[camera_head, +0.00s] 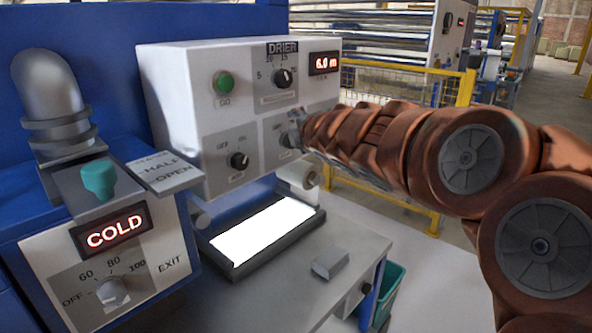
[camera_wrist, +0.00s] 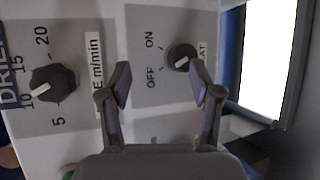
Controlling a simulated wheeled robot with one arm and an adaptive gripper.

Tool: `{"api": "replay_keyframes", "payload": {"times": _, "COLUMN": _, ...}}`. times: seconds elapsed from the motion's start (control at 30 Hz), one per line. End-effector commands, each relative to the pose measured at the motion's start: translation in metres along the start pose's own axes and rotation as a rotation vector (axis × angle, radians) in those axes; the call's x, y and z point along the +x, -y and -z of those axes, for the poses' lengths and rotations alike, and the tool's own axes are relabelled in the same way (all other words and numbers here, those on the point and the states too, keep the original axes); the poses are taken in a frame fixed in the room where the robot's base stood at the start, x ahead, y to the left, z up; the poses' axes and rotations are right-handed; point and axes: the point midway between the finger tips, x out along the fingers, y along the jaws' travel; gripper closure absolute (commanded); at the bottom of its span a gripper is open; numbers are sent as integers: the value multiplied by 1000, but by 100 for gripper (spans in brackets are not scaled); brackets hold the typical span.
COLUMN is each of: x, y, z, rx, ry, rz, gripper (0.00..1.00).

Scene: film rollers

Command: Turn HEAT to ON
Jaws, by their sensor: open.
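The HEAT knob (camera_wrist: 182,57) is a small dark round knob with a white mark, on a grey plate marked OFF and ON. Its label is partly hidden, with only "AT" showing. The mark slants toward the OFF side. My gripper (camera_wrist: 160,82) is open and empty, its fingers in front of the panel. The knob appears just beyond the tip of the right finger, not between the fingers. In the head view the HEAT knob (camera_head: 288,141) is partly covered by my gripper (camera_head: 300,124), which comes in from the right. I cannot tell whether they touch.
The DRIER speed knob (camera_wrist: 52,84) is left in the wrist view; it is upper right on the panel in the head view (camera_head: 283,77). Another black knob (camera_head: 238,160) and a green button (camera_head: 223,83) share the panel. A bright lit plate (camera_head: 262,232) lies below.

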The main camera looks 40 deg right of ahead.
Motion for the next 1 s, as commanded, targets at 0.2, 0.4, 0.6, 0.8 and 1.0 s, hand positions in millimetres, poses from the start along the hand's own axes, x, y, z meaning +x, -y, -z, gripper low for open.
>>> {"api": "replay_keyframes", "payload": {"times": 0.2, "x": 11, "y": -10, "z": -23, "rx": -495, "ry": -67, "rz": -299, "gripper": 36}}
{"api": "replay_keyframes", "payload": {"times": 0.4, "x": -1, "y": 18, "z": -31, "rx": -949, "ry": -120, "rz": -490, "gripper": 36}}
{"api": "replay_keyframes", "payload": {"times": 0.6, "x": -15, "y": 54, "z": -34, "rx": -1222, "ry": -168, "rz": -579, "gripper": 36}}
{"api": "replay_keyframes", "payload": {"times": 0.8, "x": -17, "y": 63, "z": -32, "rx": -1295, "ry": -190, "rz": -603, "gripper": 36}}
{"api": "replay_keyframes", "payload": {"times": 1.0, "x": -4, "y": 57, "z": -24, "rx": -1294, "ry": -194, "rz": -605, "gripper": 36}}
